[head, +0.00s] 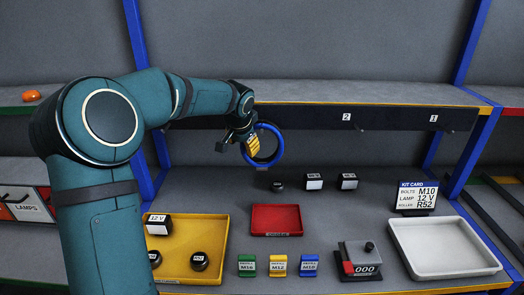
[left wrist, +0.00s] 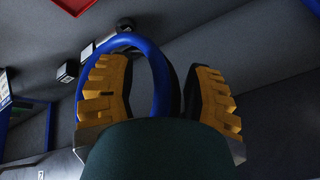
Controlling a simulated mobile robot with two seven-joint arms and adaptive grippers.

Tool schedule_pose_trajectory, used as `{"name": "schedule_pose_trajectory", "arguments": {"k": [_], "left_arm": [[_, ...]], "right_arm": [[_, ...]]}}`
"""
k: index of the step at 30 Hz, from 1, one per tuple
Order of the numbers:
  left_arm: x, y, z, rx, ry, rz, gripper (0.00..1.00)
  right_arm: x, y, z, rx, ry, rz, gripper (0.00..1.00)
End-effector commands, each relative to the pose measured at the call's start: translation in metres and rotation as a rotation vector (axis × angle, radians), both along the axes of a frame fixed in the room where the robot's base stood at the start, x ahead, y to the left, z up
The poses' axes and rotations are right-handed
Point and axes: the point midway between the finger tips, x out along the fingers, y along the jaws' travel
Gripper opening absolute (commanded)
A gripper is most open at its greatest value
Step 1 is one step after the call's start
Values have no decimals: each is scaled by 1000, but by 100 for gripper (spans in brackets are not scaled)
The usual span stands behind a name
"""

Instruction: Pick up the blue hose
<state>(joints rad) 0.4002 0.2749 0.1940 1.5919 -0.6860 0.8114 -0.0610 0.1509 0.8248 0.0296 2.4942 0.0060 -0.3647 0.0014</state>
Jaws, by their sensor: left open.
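The blue hose (head: 281,149) is a ring hanging upright just below the front edge of the shelf. What holds it up is hidden. My left gripper (head: 258,146), with yellow ridged finger pads, is at the ring and overlaps its left and middle part. In the left wrist view the hose (left wrist: 156,62) arches between the two open fingers of the gripper (left wrist: 165,90), nearer the left finger there. A gap shows between the hose and the right finger. I cannot tell whether the left finger touches it. My right gripper is not in view.
Below stand a yellow tray (head: 221,222), a red tray (head: 276,219), a white tray (head: 440,272), a kit card (head: 416,197) and a counter device (head: 360,259). Small dark-and-white blocks stand behind the red tray.

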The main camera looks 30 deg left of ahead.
Motion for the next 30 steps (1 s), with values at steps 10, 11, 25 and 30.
{"name": "schedule_pose_trajectory", "arguments": {"k": [10, 11, 25, 30], "left_arm": [[0, 0, 0, 0, 0, 0, 0], [0, 0, 0, 0, 0, 0, 0], [0, 0, 2, -1, -2, 0, 0], [-3, -2, 11, -1, -2, 0, 0]], "right_arm": [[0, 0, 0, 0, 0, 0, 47], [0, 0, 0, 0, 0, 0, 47], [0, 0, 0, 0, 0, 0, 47], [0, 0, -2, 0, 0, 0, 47]]}}
